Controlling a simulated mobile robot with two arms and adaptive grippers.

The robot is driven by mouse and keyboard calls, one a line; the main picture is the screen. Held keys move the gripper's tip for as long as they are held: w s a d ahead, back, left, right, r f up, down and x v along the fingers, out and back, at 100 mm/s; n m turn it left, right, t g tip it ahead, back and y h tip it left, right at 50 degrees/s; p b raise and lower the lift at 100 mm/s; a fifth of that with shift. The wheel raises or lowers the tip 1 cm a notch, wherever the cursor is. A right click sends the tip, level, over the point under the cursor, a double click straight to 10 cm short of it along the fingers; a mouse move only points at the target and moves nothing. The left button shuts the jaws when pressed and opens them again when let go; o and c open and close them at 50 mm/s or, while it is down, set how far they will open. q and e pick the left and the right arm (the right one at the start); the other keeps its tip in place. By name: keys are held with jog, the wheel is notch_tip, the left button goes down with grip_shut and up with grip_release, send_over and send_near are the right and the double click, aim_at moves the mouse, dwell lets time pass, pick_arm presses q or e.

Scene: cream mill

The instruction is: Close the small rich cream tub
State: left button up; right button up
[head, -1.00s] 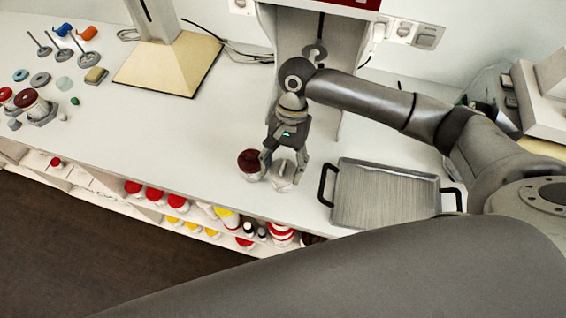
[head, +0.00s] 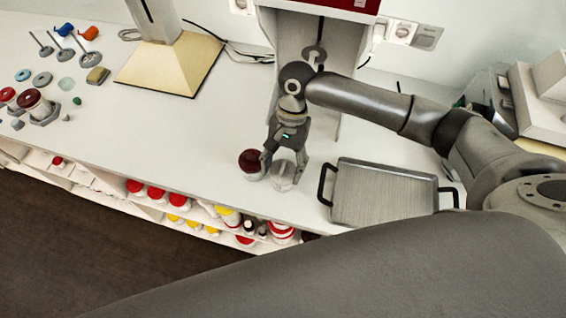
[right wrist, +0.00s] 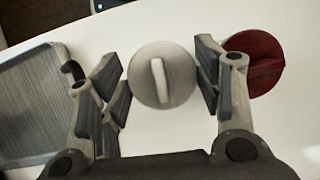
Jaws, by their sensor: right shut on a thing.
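A small round tub with a pale grey-white top (head: 284,178) stands on the white counter near its front edge. In the right wrist view its round top (right wrist: 162,75) has a raised bar across the middle. My right gripper (head: 284,162) points down over it. My left gripper is not in view.
A grey metal tray (head: 385,194) with black handles lies right of the tub. A mill-like stand with a pale base (head: 170,65) is at the back left. Small parts and stirrers lie at the far left. Shelves (head: 200,219) below hold several containers. The counter's left middle is clear.

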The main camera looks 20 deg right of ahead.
jog(key=o, duration=0.8)
jog(key=o, duration=0.3)
jog(key=shift+r, duration=0.1)
notch_tip(320, 180, up, 3)
jog(key=p, duration=0.3)
jog(key=shift+f+p, duration=0.2)
jog(key=shift+p, duration=0.15)
jog(key=shift+r, duration=1.1)
